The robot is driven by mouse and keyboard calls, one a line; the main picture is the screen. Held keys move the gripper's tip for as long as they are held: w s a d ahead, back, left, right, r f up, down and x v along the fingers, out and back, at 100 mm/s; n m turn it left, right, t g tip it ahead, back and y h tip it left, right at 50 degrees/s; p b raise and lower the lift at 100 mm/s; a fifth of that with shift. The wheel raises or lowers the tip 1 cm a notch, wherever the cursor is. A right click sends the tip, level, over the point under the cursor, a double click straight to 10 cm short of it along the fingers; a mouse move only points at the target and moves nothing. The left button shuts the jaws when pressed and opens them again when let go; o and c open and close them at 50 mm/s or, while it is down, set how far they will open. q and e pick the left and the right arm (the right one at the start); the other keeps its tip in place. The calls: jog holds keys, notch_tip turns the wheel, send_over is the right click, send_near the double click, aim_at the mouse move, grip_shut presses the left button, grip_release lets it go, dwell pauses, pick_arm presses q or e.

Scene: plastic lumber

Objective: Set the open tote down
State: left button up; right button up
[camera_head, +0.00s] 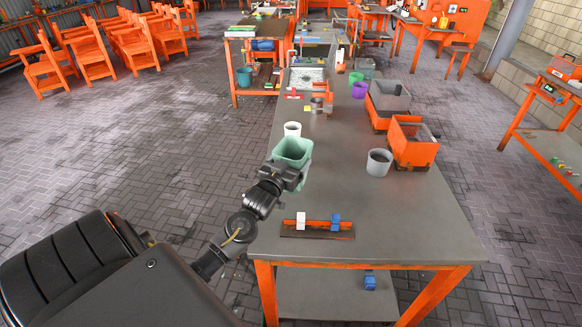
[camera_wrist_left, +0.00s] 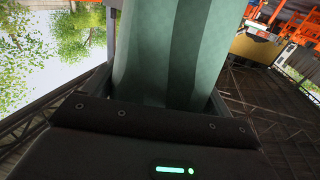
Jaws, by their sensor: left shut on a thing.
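The open tote is a pale green, open-topped bin (camera_head: 293,150) in the head view, at the left side of the long grey table (camera_head: 340,215). My left gripper (camera_head: 287,175) is shut on its near side, and the tote's mouth faces up, slightly tilted. In the left wrist view the tote's ribbed green wall (camera_wrist_left: 172,50) fills the space between the fingers. The tote's base is hidden by the gripper, so I cannot tell whether it touches the table. My right gripper is not in view.
A white cup (camera_head: 292,129) stands just behind the tote. A grey cup (camera_head: 379,162) and orange bins (camera_head: 412,145) stand to the right. An orange rail with white and blue clamps (camera_head: 318,227) lies near the front edge. The tabletop between is clear.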

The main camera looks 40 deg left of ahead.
pick_arm(q)
notch_tip(320, 180, down, 2)
jog(key=shift+f+p, duration=0.1)
jog(key=shift+p, duration=0.2)
jog(key=shift+f, duration=0.15)
jog(key=shift+d, duration=0.1)
jog(key=o, duration=0.9)
jog(key=shift+f, duration=0.15)
jog(key=shift+o, duration=0.2)
jog(key=shift+s, duration=0.15)
jog(key=b+v, duration=0.2)
jog(key=v, duration=0.9)
jog(key=shift+s+b, duration=0.3)
jog(key=shift+s, duration=0.1)
jog(key=shift+d, duration=0.1)
